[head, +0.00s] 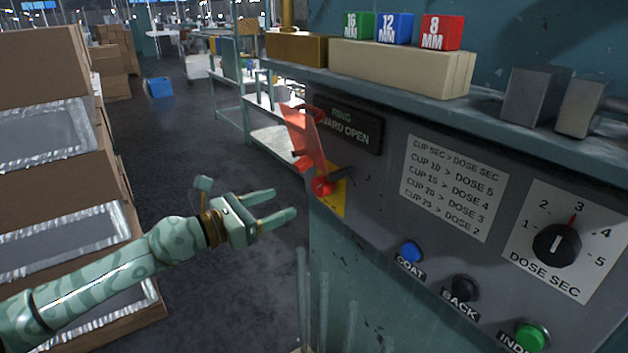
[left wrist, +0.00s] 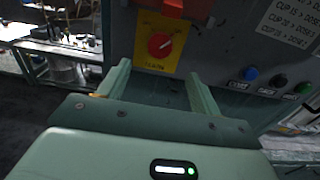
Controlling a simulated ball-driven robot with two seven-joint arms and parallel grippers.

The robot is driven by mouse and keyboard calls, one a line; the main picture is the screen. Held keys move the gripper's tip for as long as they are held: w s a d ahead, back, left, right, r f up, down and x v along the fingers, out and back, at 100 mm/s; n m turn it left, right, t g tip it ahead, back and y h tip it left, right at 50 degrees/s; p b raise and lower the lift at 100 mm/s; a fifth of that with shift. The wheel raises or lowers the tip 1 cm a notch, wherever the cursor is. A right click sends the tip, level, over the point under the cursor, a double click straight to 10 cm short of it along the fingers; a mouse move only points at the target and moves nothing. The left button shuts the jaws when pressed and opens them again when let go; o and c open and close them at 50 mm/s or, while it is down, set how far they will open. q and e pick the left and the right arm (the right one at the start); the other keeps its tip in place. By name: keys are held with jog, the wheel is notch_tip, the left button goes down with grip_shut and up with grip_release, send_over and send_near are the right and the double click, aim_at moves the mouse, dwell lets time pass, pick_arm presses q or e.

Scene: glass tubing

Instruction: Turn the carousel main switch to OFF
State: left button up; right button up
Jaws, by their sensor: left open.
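The main switch is a red rotary knob (head: 323,187) on a yellow plate (head: 337,200) at the left end of the grey panel. In the left wrist view the red knob (left wrist: 160,44) has a pale mark, and the small print on its yellow plate (left wrist: 177,60) is unreadable. A red flap (head: 305,140) stands out from the panel just above the knob, leaving the knob uncovered. My left gripper (head: 284,203) is open and empty, left of the knob and apart from it. In the left wrist view its fingers (left wrist: 160,73) point toward the plate, one either side.
The panel carries a dose dial (head: 557,245) near 3, blue (head: 411,251), black (head: 465,288) and green (head: 529,337) buttons, and a dark "GUARD OPEN" sign (head: 345,127). A shelf (head: 490,98) with blocks overhangs it. Cardboard boxes (head: 50,190) stand left of my arm.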

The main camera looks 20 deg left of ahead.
aim_at(317, 189)
pick_arm(q)
jog(key=p+x, duration=0.1)
jog(key=x, duration=0.8)
jog(key=shift+w+d, duration=0.1)
jog(key=shift+w+d+f, duration=0.1)
jog(key=shift+w+d, duration=0.25)
jog(key=shift+w, duration=0.15)
jog(key=c, duration=0.9)
jog(key=shift+c, duration=0.2)
